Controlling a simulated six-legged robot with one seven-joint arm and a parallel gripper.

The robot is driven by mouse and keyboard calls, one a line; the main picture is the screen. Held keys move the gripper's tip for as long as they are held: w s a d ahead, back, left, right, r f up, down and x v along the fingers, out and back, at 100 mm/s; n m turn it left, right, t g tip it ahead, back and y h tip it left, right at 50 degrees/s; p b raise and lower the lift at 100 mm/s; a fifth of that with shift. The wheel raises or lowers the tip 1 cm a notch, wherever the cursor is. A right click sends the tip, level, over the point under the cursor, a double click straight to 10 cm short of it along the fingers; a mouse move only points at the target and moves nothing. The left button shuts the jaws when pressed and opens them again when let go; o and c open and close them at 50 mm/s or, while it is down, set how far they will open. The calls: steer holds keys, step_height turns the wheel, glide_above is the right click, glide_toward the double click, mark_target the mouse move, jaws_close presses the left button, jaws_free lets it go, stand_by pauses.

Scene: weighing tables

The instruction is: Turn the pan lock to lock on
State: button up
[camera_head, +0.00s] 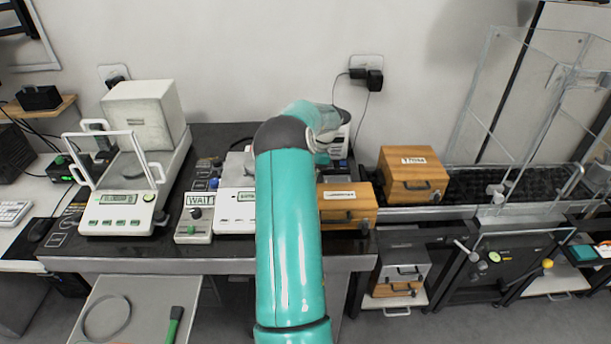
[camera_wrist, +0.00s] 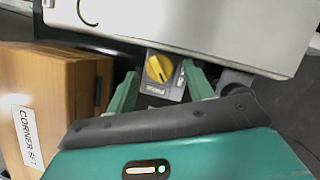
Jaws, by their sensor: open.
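The pan lock appears in the wrist view as a round yellow knob (camera_wrist: 158,68) on a small grey base with a dark label, too small to read. It sits close beside a large pale metal housing (camera_wrist: 185,25). My gripper (camera_wrist: 160,87) is open, with one green finger on each side of the knob's base. The knob lies between and slightly beyond the fingertips; I cannot tell whether they touch it. In the head view my teal arm reaches over the middle of the dark table (camera_head: 105,258) and hides the knob and my gripper.
A wooden box marked CORNER SET (camera_wrist: 45,95) stands close to the left finger. In the head view, a white balance (camera_head: 235,212) and a small WAIT unit (camera_head: 194,225) stand left of my arm. Another wooden box (camera_head: 412,175) stands to the right.

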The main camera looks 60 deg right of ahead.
steer(key=v, duration=1.3)
steer(key=shift+d+r, duration=0.2)
steer(key=shift+r, duration=0.1)
steer(key=w+a+m+g+h, duration=0.3)
steer(key=w+a+m, duration=0.1)
steer(key=a+m, duration=0.1)
step_height(320, 180, down, 13)
steer(key=shift+a+r, duration=0.1)
steer(key=shift+a, duration=0.05)
